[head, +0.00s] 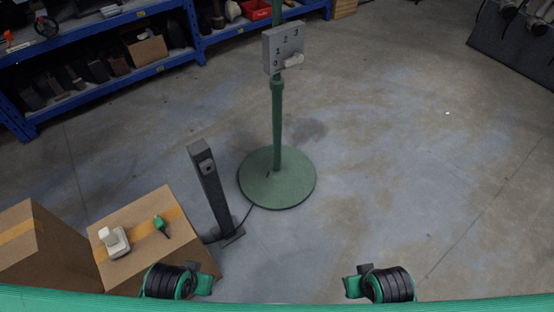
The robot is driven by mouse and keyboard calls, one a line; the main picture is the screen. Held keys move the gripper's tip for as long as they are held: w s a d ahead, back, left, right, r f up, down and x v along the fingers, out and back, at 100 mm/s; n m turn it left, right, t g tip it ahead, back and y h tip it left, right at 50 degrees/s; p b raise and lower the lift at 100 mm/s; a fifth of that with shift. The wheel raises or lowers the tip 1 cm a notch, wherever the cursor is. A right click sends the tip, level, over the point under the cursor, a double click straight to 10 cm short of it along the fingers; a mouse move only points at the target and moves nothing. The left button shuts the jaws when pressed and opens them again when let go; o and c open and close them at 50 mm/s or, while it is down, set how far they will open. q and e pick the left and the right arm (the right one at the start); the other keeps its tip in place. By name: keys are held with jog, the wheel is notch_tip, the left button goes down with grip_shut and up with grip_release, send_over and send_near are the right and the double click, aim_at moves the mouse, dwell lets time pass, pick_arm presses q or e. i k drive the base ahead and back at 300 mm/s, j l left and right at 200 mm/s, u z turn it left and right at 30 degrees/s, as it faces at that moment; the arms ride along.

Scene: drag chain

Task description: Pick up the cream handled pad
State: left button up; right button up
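The cream handled pad (115,243) sits on top of a cardboard box (145,265) at the lower left of the head view. It has a flat pale base and a raised block-like handle towards its left. A small green object with a dark tip (161,226) lies on the same box top, just to its right, apart from it. Parts of both my arms, dark and ribbed with green pieces, show at the bottom edge. I can make out no gripper fingers there. Nothing touches the pad.
A second cardboard box (38,250) stands at the left. A dark post (211,190) with a cable stands right of the boxes. A green stand (277,180) carries a grey numbered panel (284,48). Blue shelves (110,75) are behind. The floor to the right is clear.

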aim_at(116, 241)
jog(key=u, duration=1.7)
